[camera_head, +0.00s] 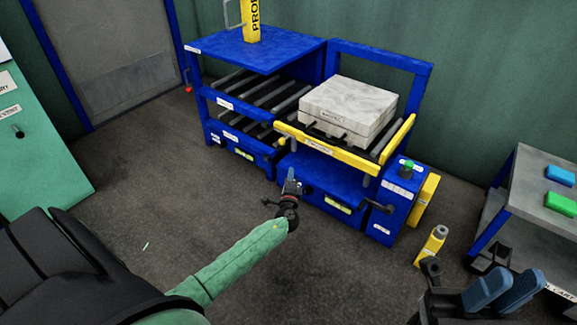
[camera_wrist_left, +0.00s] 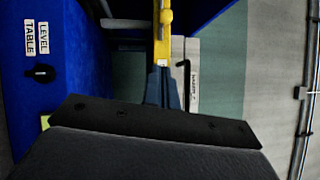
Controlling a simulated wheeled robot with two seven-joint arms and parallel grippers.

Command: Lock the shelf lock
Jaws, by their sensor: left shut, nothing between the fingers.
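No part readable as the shelf lock can be picked out for certain. The blue shelf rack (camera_head: 262,52) has a small red knob (camera_head: 188,88) on its left post. The lift table beside it has a yellow rail (camera_head: 325,148) and a dark handle (camera_head: 378,206) at its lower right. My left gripper (camera_head: 291,183) is shut and empty, in front of the table. In the left wrist view its blue fingers (camera_wrist_left: 162,88) are together, overlapping the end of a yellow bar (camera_wrist_left: 163,30); contact is unclear. My right gripper (camera_head: 504,290) is at the lower right, its finger gap unclear.
A grey block (camera_head: 349,103) rests on the table's rollers. A yellow bottle (camera_head: 431,246) stands on the floor at the right, near a grey cart (camera_head: 545,195). A black knob (camera_wrist_left: 40,73) labelled TABLE LEVEL is at the wrist view's left. The floor at centre left is mostly clear.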

